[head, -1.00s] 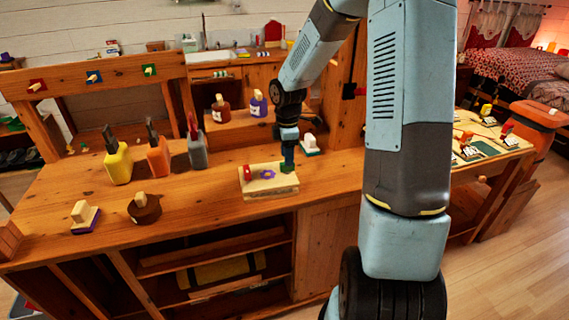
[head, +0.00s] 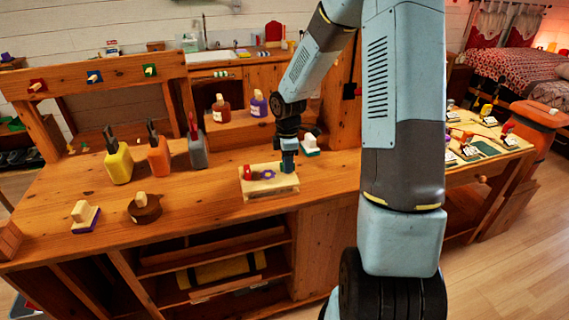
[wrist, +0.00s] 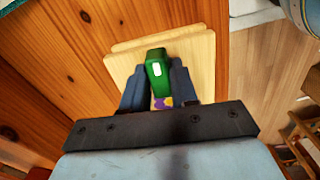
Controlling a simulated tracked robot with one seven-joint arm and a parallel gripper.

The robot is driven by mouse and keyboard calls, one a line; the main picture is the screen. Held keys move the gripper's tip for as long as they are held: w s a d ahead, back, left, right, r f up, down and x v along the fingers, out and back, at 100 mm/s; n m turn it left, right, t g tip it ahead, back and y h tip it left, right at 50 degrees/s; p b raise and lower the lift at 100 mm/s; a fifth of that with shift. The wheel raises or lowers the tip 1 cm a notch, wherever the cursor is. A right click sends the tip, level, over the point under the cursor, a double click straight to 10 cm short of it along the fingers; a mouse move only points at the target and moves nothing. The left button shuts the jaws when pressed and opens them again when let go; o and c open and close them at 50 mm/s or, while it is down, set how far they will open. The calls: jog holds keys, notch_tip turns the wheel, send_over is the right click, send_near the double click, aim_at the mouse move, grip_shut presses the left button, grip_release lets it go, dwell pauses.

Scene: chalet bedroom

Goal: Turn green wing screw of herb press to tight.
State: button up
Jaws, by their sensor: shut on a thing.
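The herb press (head: 268,188) is a pale wooden block near the front edge of the workbench, with a red part (head: 247,172) at its left and a purple flower-shaped part (head: 267,174) in its middle. My gripper (head: 288,168) points down over the right end of the press. In the wrist view my gripper (wrist: 158,85) has a finger on each side of the green wing screw (wrist: 157,68) and is shut on it. The screw has a small white mark on top. In the head view my gripper hides the screw.
A white-topped block (head: 310,145) stands just behind my gripper. A round brown object (head: 145,207) lies at the front left. The bench between the bottles and press is clear.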

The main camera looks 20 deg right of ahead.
grip_shut()
jog(key=shift+a, duration=0.35)
jog(key=shift+d, duration=0.35)
jog(key=m, duration=0.3)
jog(key=shift+m, duration=0.4)
jog(key=m, duration=0.4)
jog(key=shift+m, duration=0.3)
jog(key=m, duration=0.4)
jog(key=shift+m, duration=2.4)
